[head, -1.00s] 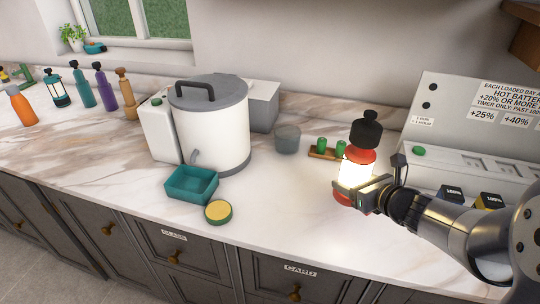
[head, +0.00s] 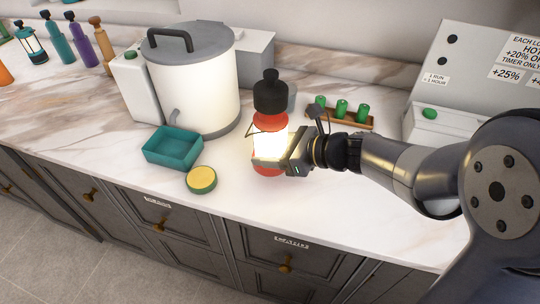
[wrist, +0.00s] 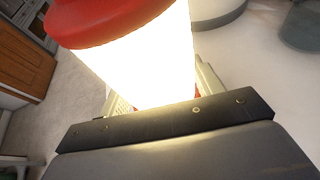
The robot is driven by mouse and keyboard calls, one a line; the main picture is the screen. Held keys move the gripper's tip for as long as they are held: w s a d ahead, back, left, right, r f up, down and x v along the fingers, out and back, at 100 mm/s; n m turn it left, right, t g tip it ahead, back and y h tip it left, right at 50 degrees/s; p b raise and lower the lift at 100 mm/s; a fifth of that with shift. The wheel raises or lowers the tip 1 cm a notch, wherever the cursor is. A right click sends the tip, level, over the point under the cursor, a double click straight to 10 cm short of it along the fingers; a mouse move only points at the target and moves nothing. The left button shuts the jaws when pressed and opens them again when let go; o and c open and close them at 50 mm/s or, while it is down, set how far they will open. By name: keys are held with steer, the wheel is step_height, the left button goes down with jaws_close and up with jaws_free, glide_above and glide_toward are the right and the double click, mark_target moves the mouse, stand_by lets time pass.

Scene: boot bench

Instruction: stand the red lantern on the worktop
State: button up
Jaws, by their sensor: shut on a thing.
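The red lantern (head: 272,118) has a black top, red collar and base, and a glowing white middle. It is upright in my gripper (head: 272,158), which is shut around its glowing part from the right. In the wrist view the lantern (wrist: 150,60) fills the space between the jaws (wrist: 165,105), with its red collar at upper left. The lantern is over the marble worktop (head: 330,195), near its front half. I cannot tell whether its base touches the surface.
A teal tray (head: 185,150) and a yellow-topped round tin (head: 201,179) lie to the left. A large white pot (head: 192,85) stands behind. A wooden rack with green cells (head: 345,114) is behind my wrist. The worktop's front strip is clear.

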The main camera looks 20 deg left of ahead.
steer(key=shift+f, duration=2.15)
steer(key=shift+f+b, duration=0.1)
steer(key=shift+b, duration=0.25)
steer(key=shift+f, duration=0.15)
steer(key=o, duration=1.4)
steer(key=shift+r, duration=0.2)
steer(key=shift+d+r, duration=0.1)
steer(key=shift+d, duration=0.2)
steer(key=v, duration=1.1)
steer(key=shift+s+d, duration=0.1)
steer(key=shift+d, duration=0.15)
